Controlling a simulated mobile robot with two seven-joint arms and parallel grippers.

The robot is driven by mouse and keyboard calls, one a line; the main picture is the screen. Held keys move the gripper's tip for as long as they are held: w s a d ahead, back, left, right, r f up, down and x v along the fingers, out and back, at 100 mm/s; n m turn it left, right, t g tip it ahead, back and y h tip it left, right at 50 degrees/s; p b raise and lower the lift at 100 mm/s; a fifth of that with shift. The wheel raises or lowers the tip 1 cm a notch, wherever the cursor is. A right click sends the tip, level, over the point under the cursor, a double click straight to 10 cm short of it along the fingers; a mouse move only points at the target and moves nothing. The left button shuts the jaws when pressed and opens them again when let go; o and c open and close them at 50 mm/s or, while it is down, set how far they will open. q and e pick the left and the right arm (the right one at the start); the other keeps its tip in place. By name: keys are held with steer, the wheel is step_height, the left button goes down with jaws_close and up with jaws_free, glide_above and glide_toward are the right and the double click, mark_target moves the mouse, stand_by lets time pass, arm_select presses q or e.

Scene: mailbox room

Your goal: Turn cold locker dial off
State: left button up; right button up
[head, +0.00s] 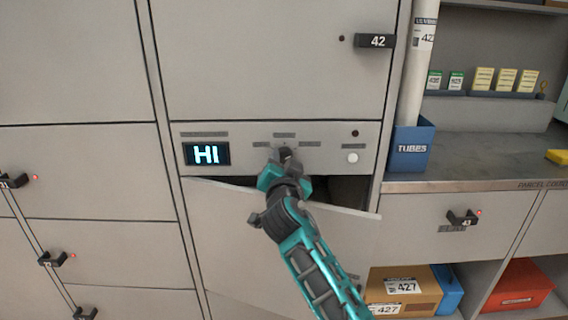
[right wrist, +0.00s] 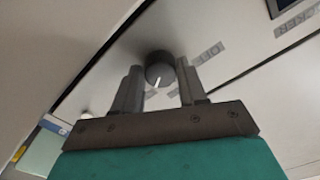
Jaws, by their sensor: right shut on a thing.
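The cold locker's dial (right wrist: 159,66) is a dark round knob with a white pointer line, in the right wrist view. My right gripper (right wrist: 158,84) is shut on it, one finger on each side. In the head view my right gripper (head: 284,160) reaches the middle of the control panel (head: 325,136) and hides most of the dial. The panel's display (head: 207,153) reads "HI" in blue. Small labels surround the dial; a grey label (right wrist: 208,54) beside it is hard to read. My left gripper is not in view.
Below the panel a locker door (head: 230,230) stands ajar, its top edge tilted outward. A white round button (head: 352,158) is right of the dial. A blue tubes bin (head: 411,146) stands on the counter (head: 470,173) at right. Door 42's handle (head: 375,41) juts out above.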

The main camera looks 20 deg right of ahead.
steer(key=c, duration=0.5)
steer(key=shift+o, duration=0.2)
